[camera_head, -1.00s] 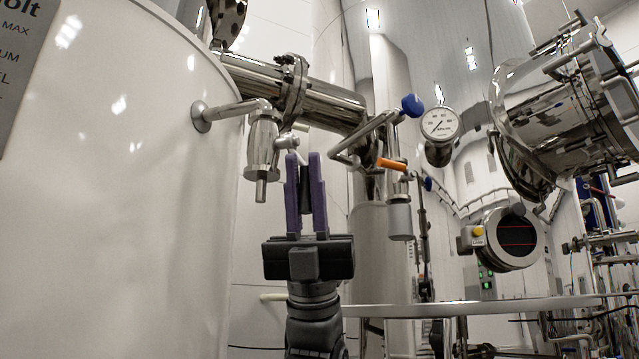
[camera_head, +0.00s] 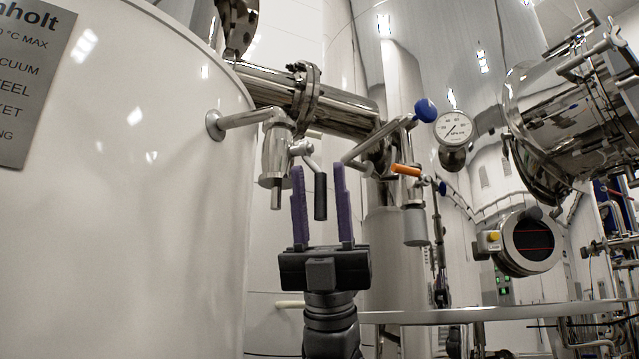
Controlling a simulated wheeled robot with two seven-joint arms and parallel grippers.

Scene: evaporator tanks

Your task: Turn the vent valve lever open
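A small steel valve (camera_head: 276,155) hangs from a short pipe on the white tank. Its lever has a black grip (camera_head: 320,196) that points down. I take this as the vent valve lever, though no label shows on it. My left gripper (camera_head: 319,172) points up from below with its two purple fingers apart. In the picture the black grip lies between the fingers, with gaps on both sides. Whether it is at the same depth as the fingers is hard to tell. My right gripper is not in view.
A bent lever with a blue knob (camera_head: 426,110) and an orange-handled lever (camera_head: 406,170) are close on the right. A pressure gauge (camera_head: 454,128) stands beyond them. The white tank wall (camera_head: 140,230) fills the left. A pale rail (camera_head: 480,313) crosses low on the right.

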